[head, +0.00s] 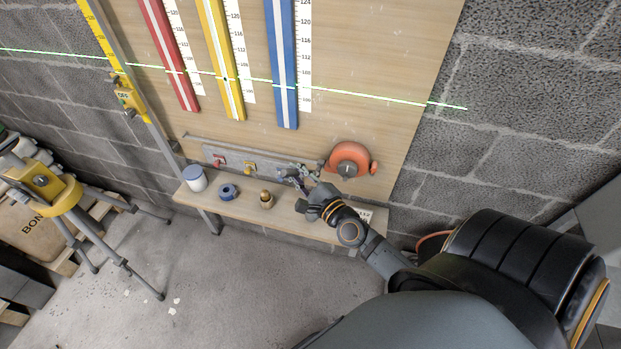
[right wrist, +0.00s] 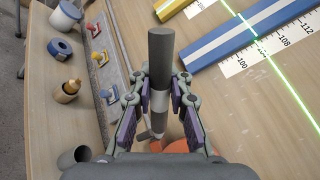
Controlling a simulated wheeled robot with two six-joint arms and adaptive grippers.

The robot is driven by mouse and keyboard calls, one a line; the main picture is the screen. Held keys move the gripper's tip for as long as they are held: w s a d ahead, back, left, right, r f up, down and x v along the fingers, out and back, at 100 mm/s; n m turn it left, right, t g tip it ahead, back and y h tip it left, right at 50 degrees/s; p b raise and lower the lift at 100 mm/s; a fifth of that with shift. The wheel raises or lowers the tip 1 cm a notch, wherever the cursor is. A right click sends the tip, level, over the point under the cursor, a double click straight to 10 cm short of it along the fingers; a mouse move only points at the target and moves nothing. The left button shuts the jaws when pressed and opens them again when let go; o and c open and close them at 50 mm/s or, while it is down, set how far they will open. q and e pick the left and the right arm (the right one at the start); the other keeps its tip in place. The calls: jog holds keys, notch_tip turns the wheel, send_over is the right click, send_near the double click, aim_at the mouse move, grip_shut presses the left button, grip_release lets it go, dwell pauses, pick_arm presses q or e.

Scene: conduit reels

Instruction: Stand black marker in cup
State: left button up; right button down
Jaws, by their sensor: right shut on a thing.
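The black marker (right wrist: 161,55), a dark cylinder with a paler grey band, is gripped between the fingers of my right gripper (right wrist: 159,103). In the head view my right gripper (head: 300,179) is above the right part of the shelf, and the marker is hard to make out. A grey, open-topped cylinder (right wrist: 74,158) that looks like a cup stands on the shelf, below and left of the gripper in the right wrist view. My left gripper is out of view.
The narrow wooden shelf (head: 229,215) also carries a blue ring (head: 229,191) and a brass bob (head: 266,200). A grey rail (head: 236,159) with small coloured pieces runs behind them. An orange reel (head: 350,157) is on the board at right. A yellow tripod (head: 62,193) stands left.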

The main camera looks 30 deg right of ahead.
jog(key=w+d+f+m+y+b, duration=0.1)
jog(key=w+d+f+m+b, duration=0.1)
jog(key=d+f+m+b, duration=0.4)
jog(key=f+m+b, duration=0.1)
jog(key=m+b, duration=0.3)
jog(key=shift+w+d, duration=0.2)
jog(key=shift+w, duration=0.2)
